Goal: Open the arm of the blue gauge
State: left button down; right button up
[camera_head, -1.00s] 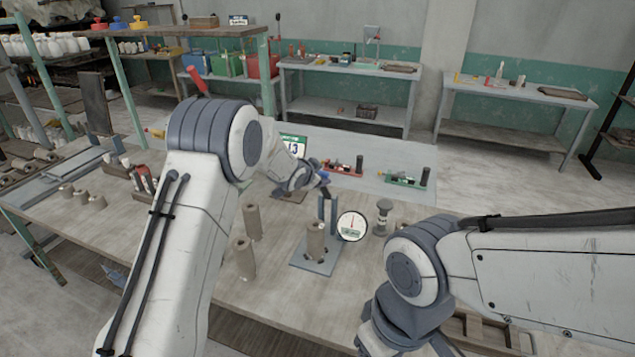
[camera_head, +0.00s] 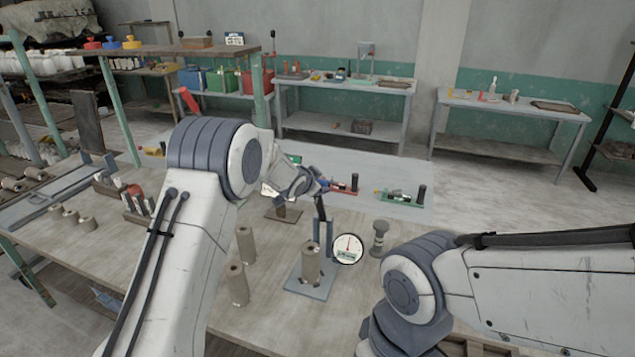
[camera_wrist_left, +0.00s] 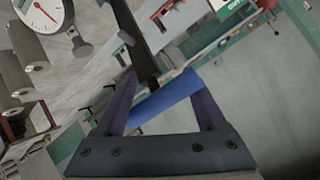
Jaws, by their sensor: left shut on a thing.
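The blue gauge stands on the table in the head view, with a blue-grey base plate (camera_head: 312,288), an upright post and a round white dial (camera_head: 348,249) with a red needle. A clay cylinder (camera_head: 311,262) stands upright on the plate. The gauge's dark arm (camera_head: 321,209) rises steeply from the post. My left gripper (camera_head: 321,186) is at its upper end. In the left wrist view the gripper (camera_wrist_left: 163,96) is shut on the arm's blue crossbar (camera_wrist_left: 166,101), and the dark arm (camera_wrist_left: 138,45) leads away from it. My right gripper is out of view.
Two more clay cylinders (camera_head: 238,285) stand left of the gauge, close to my left arm. A grey spindle-shaped piece (camera_head: 379,238) stands right of the dial. Red and green fixtures (camera_head: 403,196) lie on the grey surface behind. My right arm covers the front right.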

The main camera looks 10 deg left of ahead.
pick_arm(q)
jog(key=shift+s+a+f, duration=0.1)
jog(key=shift+f, duration=0.3)
jog(key=shift+c, duration=0.8)
grip_release()
jog(key=shift+r, duration=0.1)
jog(key=shift+s+r, duration=0.15)
jog(key=b+v, duration=0.2)
jog(key=v, duration=0.8)
jog(key=shift+b, duration=0.35)
